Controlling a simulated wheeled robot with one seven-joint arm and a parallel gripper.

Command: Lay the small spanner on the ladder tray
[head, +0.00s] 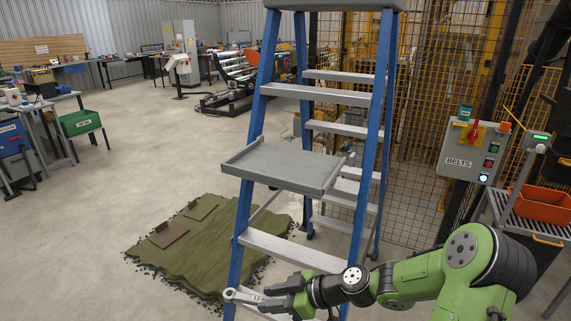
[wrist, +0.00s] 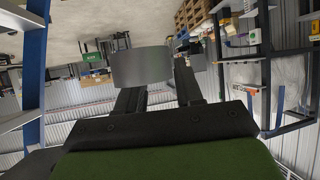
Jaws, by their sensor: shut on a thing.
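The small spanner (head: 243,296) is silver-grey, with its ring-like end sticking out to the left of my gripper (head: 276,295). My gripper is shut on it, low in front of the ladder, below and in front of the tray. In the wrist view a plain grey piece (wrist: 141,67), likely part of the spanner, shows at the dark fingers (wrist: 155,88). The rest of the spanner is hidden by the fingers. The ladder tray (head: 285,167) is a grey, shallow-rimmed shelf midway up the blue ladder; its visible surface is empty.
The blue ladder's rails (head: 244,190) and grey steps (head: 285,248) stand close to my arm. A green turf mat (head: 190,245) lies on the floor to the left. A BELTS control box (head: 474,150) and an orange bin (head: 543,204) are at right.

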